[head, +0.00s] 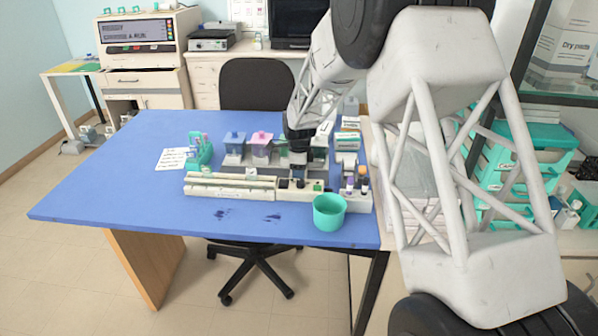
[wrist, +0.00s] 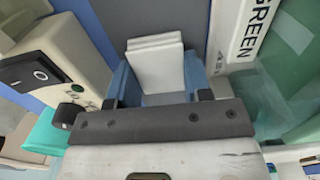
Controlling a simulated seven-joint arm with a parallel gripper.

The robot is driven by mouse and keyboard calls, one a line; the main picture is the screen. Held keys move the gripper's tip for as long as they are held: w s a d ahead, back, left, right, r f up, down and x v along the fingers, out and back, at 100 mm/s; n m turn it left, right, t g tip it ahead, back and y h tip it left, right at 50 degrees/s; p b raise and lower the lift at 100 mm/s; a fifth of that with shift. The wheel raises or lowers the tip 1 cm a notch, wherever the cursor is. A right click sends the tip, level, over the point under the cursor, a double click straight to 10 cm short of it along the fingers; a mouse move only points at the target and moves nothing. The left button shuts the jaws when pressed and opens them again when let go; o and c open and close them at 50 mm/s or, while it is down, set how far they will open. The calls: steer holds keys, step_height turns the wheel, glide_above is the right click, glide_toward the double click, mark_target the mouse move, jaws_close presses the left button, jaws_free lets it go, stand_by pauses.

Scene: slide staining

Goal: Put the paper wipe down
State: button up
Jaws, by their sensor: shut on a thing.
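My gripper (wrist: 158,100) points down over the staining equipment on the blue table. In the wrist view a white folded paper wipe (wrist: 157,66) sits between blue-grey side pieces just beyond the dark bar of my gripper, which is shut on it. The lower end of the wipe is hidden. In the head view my gripper (head: 298,142) is small and dark among the jars, and I cannot make out the wipe there. Dark purple stains (head: 222,214) mark the bare blue table (head: 110,205) near its front edge.
Coloured staining jars, one pink (head: 262,142), stand in a row behind a long cream tray (head: 230,186). A turquoise cup (head: 329,214) stands at the front edge. The table's left side is clear.

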steer(key=shift+f, duration=0.1)
steer(key=o, duration=0.9)
step_height(320, 180, up, 12)
stand_by(0.6)
stand_by(0.6)
steer(key=shift+r, duration=0.2)
